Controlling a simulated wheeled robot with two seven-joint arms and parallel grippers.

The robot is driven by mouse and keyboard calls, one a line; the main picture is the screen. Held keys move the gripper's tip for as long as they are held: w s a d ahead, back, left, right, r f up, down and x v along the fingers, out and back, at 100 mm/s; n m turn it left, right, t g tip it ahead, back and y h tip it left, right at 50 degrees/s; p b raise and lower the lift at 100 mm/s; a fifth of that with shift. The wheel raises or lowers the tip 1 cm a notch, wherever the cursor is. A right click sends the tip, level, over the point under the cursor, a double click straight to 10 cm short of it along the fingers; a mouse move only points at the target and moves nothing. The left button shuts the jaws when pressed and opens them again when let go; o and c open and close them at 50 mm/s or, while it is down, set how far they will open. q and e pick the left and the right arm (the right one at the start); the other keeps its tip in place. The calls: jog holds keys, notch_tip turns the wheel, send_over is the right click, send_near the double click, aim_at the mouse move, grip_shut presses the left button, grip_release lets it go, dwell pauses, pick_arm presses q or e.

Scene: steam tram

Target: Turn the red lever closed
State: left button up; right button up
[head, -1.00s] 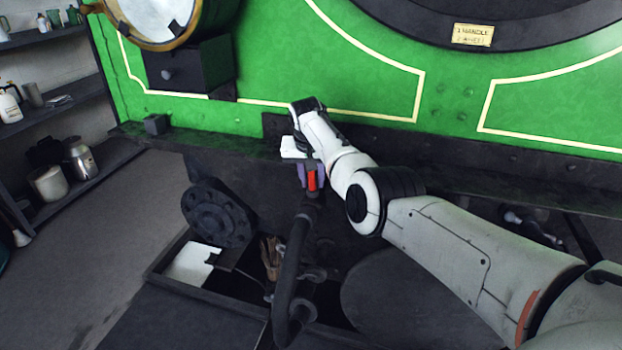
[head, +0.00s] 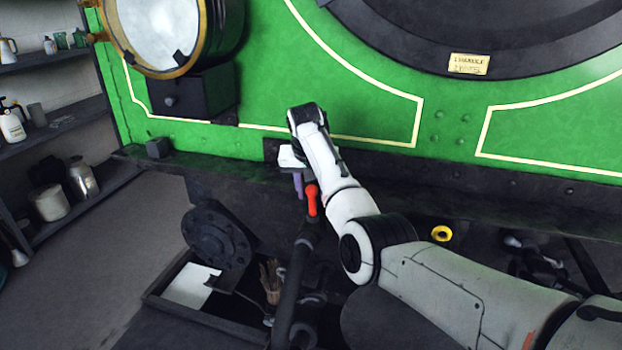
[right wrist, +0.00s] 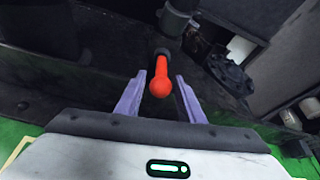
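The red lever (head: 312,200) sits on top of the dark pipe in front of the green tram, and it stands roughly upright in the head view. In the right wrist view the red lever (right wrist: 160,78) lies between the two purple fingers. My right gripper (head: 305,187) is at the lever. Its fingers (right wrist: 160,100) are apart, with a visible gap on each side of the lever. The far finger is partly hidden behind my arm in the head view. My left gripper is not in view.
A dark hose (head: 290,285) runs down from the lever. A round flanged buffer (head: 218,238) is to its left. An open dark box (head: 165,302) lies below. A yellow ring (head: 441,233) shows right of my arm. Shelves (head: 60,120) stand at the far left.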

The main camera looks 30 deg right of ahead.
jog(key=v, duration=0.4)
jog(key=shift+r, duration=0.2)
dwell(0.3)
